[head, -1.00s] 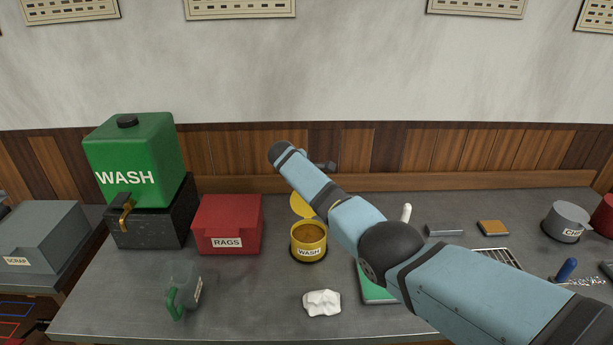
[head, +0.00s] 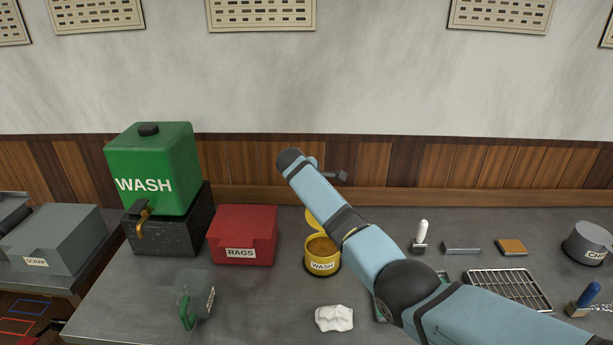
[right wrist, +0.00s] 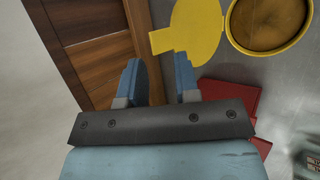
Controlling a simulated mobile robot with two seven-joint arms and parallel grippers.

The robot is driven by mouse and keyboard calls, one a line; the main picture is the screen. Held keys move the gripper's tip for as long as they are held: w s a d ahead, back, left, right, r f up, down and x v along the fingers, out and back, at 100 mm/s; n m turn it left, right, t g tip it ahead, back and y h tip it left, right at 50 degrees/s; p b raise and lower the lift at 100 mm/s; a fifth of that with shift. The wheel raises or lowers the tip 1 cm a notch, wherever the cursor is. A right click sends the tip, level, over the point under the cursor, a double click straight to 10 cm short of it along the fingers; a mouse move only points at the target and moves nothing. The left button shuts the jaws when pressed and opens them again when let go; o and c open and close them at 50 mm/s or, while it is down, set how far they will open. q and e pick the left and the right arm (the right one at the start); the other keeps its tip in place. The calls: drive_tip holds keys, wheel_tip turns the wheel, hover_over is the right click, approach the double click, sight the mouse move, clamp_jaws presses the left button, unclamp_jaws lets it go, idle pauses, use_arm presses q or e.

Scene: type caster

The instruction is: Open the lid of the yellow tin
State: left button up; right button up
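The yellow tin (head: 323,266), labelled WASH, stands on the grey bench with its brown inside showing. Its yellow lid (head: 313,217) is open and stands up at the back of the rim, partly hidden by my right arm. In the right wrist view the round lid (right wrist: 196,28) with its tab lies beside the open tin (right wrist: 268,48). My right gripper (right wrist: 158,80) is open and empty, its fingers apart, near the lid's tab and not visibly touching it. In the head view it is mostly hidden behind my right arm. My left gripper is not in view.
A red RAGS box (head: 242,236) and a green WASH tank (head: 152,170) stand left of the tin. A wire rack (head: 508,290) is at right. The wooden wall panel (head: 240,160) is close behind.

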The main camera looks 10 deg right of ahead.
drive_tip(key=v, duration=0.8)
drive_tip(key=shift+s+a+r+b, duration=0.2)
drive_tip(key=shift+s+r+b, duration=0.05)
drive_tip(key=shift+b, duration=0.15)
